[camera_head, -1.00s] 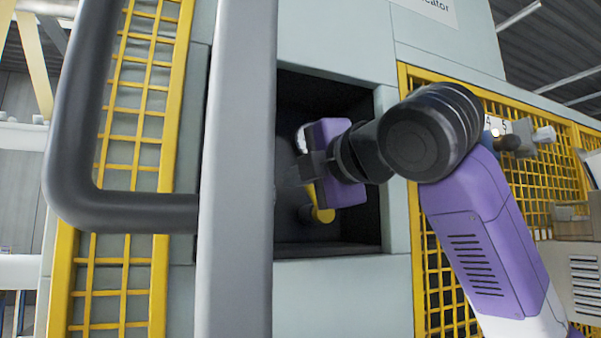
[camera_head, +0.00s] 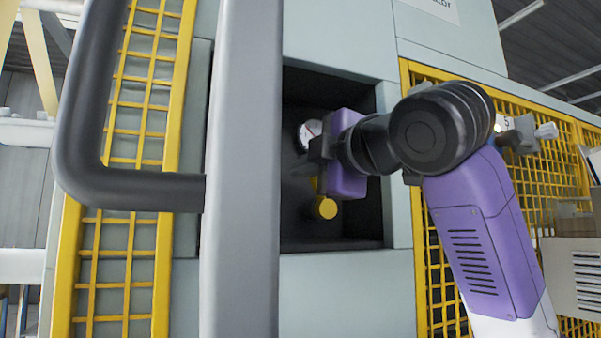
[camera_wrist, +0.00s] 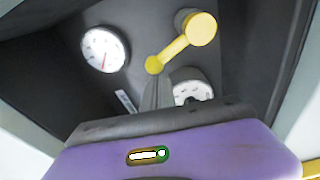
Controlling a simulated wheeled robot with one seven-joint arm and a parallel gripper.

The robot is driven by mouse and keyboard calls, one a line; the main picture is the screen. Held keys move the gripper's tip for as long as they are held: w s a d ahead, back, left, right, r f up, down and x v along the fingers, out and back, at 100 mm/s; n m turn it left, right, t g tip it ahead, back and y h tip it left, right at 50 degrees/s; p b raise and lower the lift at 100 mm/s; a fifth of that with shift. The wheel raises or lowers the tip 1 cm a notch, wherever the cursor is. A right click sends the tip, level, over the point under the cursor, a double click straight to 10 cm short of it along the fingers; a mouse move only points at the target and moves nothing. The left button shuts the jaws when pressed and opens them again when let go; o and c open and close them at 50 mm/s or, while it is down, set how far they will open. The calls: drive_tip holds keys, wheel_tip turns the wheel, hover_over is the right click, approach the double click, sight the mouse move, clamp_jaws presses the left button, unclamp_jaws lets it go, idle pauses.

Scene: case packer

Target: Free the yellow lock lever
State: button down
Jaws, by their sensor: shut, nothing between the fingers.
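The yellow lock lever (camera_head: 325,208) sits inside a dark recess in the grey cabinet. In the head view its round knob shows low in the recess, and my gripper hides much of its arm. In the wrist view the lever (camera_wrist: 178,45) runs slanted from a small pivot end to the larger round knob at the upper right. My gripper (camera_head: 302,167) is inside the recess, shut and empty. In the wrist view its closed fingertips (camera_wrist: 155,86) appear just below the lever's pivot end; I cannot tell whether they touch it.
A white dial gauge (camera_head: 309,133) is behind my gripper, and a second gauge (camera_wrist: 190,88) shows beside the fingers in the wrist view. The recess walls (camera_head: 365,212) are close around. A grey post (camera_head: 240,200) with a dark handle (camera_head: 80,130) stands at the left.

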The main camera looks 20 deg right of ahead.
drive_tip(key=d+r+m+t+b, duration=0.1)
drive_tip(key=d+m, duration=0.5)
drive_tip(key=m, duration=0.2)
drive_tip(key=shift+d+r+h+b, duration=0.15)
drive_tip(key=shift+r+h+b, duration=0.05)
drive_tip(key=shift+h+b, duration=0.1)
drive_tip(key=shift+d+m, duration=0.15)
drive_tip(key=shift+m, duration=0.15)
idle(0.4)
drive_tip(key=shift+s+f, duration=0.1)
